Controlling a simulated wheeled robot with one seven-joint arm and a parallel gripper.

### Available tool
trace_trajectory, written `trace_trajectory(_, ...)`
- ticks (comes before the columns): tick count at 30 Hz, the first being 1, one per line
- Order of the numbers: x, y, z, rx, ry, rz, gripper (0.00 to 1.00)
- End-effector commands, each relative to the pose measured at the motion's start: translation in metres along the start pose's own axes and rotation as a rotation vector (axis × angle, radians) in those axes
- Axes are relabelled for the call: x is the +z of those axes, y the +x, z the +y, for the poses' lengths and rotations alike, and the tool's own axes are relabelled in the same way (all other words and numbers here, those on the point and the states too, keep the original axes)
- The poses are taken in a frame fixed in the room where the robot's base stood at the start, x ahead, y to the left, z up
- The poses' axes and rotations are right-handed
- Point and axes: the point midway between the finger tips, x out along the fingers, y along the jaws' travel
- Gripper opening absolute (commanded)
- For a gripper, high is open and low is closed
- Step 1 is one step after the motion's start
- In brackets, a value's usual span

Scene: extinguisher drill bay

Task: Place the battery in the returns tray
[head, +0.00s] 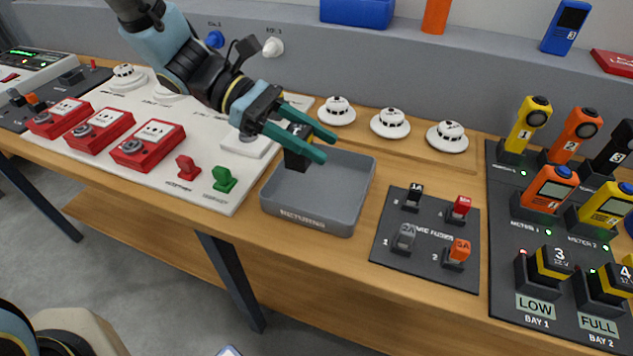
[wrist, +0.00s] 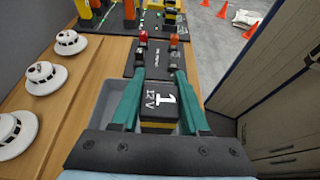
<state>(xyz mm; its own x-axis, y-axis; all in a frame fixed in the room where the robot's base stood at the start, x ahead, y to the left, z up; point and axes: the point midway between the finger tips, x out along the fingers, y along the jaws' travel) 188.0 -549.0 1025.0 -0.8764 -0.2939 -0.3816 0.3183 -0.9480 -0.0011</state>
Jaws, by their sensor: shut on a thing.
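A black battery with a yellow band (head: 298,150) is between the green fingers of my gripper (head: 320,148). In the wrist view the battery (wrist: 158,103) shows "1" and "12 V" on its face, with my gripper (wrist: 156,85) shut on it. The grey returns tray (head: 306,218), labelled "RETURNS", sits on the wooden bench. The battery is over the back left part of the tray; I cannot tell whether it touches the tray floor. The tray also shows around the fingers in the wrist view (wrist: 196,122).
A dark fuse board (head: 425,246) lies right of the tray. A white panel (head: 215,192) with red call points and small keys is on its left. White detectors (head: 390,123) stand behind. Batteries (head: 548,270) and meters sit on a dark mat at right.

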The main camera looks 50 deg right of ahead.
Motion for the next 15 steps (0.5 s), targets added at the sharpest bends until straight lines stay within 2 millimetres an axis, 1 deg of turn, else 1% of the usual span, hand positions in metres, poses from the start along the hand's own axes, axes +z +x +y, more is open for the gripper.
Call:
trace_trajectory(1, -0.008, 0.004, -0.001, -0.003, -0.007, -0.002, 0.0)
trace_trajectory(4, -0.023, 0.01, -0.001, -0.004, -0.004, -0.002, 0.0)
trace_trajectory(6, -0.031, 0.013, -0.001, -0.004, -0.003, -0.001, 0.0)
trace_trajectory(11, -0.042, 0.017, -0.001, -0.003, -0.002, -0.001, 0.0)
trace_trajectory(15, -0.059, 0.025, -0.001, -0.004, -0.003, -0.001, 0.0)
